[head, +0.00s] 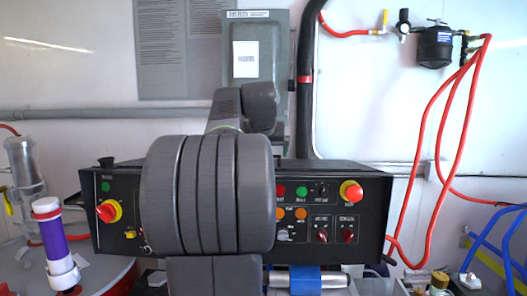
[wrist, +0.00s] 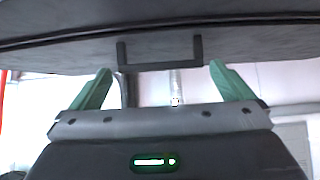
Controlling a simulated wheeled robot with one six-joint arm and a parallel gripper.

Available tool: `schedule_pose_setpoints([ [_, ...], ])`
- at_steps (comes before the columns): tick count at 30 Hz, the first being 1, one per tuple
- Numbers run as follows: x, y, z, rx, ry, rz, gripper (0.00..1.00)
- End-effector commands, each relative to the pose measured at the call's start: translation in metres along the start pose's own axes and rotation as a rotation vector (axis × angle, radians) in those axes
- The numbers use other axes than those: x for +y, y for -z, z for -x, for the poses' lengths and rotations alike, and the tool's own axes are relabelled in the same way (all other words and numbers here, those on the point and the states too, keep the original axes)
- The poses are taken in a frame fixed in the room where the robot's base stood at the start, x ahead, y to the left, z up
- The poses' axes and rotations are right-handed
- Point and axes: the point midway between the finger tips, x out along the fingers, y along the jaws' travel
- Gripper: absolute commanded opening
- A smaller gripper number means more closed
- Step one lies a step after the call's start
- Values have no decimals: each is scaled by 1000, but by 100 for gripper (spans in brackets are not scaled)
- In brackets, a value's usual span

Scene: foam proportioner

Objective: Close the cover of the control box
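The black control box (head: 335,215) stands across the middle of the head view, its front set with red, green, orange and yellow controls. My grey arm hides its centre. In the wrist view a dark, wide panel (wrist: 70,50) spans the top and carries a black U-shaped handle (wrist: 160,65). It appears to be the cover; how far it stands open cannot be told. My gripper (wrist: 160,70) is open, its two green fingers apart on either side of the handle. Nothing shows between them except the handle's area; contact cannot be told. The gripper is hidden in the head view.
A grey wall cabinet (head: 256,55) stands behind the box. A black pipe (head: 306,90) runs up beside it. Red hoses (head: 430,150) hang at the right, with blue tubing (head: 490,245) below. A purple-and-white cylinder (head: 50,240) stands at the left.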

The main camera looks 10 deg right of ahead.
Motion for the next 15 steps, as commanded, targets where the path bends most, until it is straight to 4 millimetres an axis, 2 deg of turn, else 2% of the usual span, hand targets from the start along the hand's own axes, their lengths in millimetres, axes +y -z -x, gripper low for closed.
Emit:
schedule_pose_setpoints([
  [4,0,0,3,2,0,0,100],
  [7,0,1,14,4,1,0,100],
  [15,0,1,74,7,2,0,100],
])
